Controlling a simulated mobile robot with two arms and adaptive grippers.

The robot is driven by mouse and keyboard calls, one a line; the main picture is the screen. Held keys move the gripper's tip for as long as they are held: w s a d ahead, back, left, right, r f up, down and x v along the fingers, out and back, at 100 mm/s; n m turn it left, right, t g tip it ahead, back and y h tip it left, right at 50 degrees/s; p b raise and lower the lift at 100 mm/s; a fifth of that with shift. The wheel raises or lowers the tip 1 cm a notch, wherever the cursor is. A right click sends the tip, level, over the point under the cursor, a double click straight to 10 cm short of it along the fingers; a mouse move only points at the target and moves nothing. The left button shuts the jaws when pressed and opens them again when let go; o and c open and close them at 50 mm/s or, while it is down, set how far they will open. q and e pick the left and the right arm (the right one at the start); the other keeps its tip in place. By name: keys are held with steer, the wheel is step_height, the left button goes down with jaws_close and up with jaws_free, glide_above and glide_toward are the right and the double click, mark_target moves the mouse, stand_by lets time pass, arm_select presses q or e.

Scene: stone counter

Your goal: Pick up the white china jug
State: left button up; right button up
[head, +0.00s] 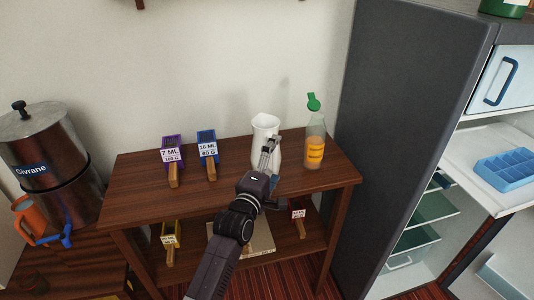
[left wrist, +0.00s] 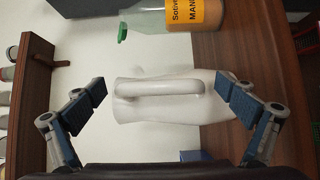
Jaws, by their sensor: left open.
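My right gripper is not in view.
A bottle with a green cap (head: 315,145) stands close right of the jug. An open fridge (head: 420,120) is at the right, a metal urn (head: 45,150) at the left.

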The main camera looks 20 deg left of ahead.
arm_select(q)
steer(key=shift+s, duration=0.1)
steer(key=c, duration=2)
steer(key=shift+r, duration=0.25)
steer(key=shift+c, duration=0.9)
steer(key=shift+r, duration=0.1)
